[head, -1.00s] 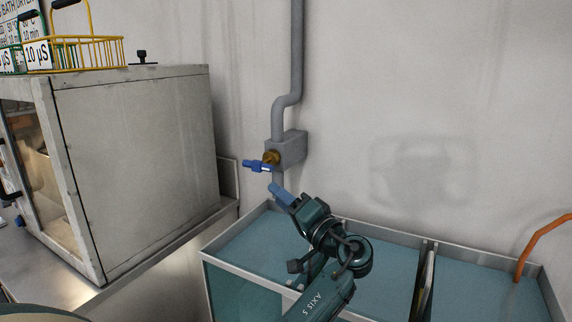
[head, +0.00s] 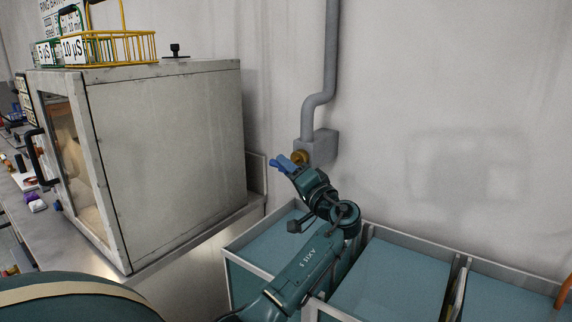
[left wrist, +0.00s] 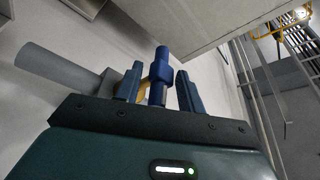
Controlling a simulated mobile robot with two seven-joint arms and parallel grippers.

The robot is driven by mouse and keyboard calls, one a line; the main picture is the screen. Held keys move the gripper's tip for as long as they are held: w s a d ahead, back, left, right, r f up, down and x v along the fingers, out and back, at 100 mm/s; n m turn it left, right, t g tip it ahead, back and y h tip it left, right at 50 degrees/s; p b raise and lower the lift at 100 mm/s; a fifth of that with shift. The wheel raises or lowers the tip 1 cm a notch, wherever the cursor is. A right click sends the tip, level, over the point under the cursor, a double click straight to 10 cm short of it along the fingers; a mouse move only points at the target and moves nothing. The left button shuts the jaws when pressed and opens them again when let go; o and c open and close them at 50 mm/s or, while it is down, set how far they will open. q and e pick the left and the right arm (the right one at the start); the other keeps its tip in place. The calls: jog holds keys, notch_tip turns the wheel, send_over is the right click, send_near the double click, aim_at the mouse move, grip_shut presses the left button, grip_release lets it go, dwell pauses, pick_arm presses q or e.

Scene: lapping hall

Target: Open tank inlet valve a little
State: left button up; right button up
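The tank inlet valve has a grey block (head: 322,146) on the wall, a brass stem (head: 300,157) and a blue handle. My left gripper (head: 284,164) is right at the handle in the head view, where fingers and handle overlap and are hard to tell apart. In the left wrist view the blue handle (left wrist: 161,66) stands between the two fingers of the left gripper (left wrist: 158,76). The fingers are apart, with a gap visible on each side of the handle. Part of the brass stem shows behind the left finger. My right gripper is not in view.
A grey pipe (head: 330,60) runs down the wall into the valve block. Water-filled tanks (head: 385,285) stand below my left arm. A large metal cabinet (head: 170,150) stands left of the valve, with a yellow wire basket (head: 130,48) on top. An orange hose (head: 564,293) is at far right.

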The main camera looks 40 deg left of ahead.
pick_arm(q)
jog(key=shift+w+a+r, duration=0.15)
jog(key=shift+w+a, duration=0.05)
jog(key=shift+a, duration=0.5)
jog(key=shift+c, duration=0.5)
grip_shut()
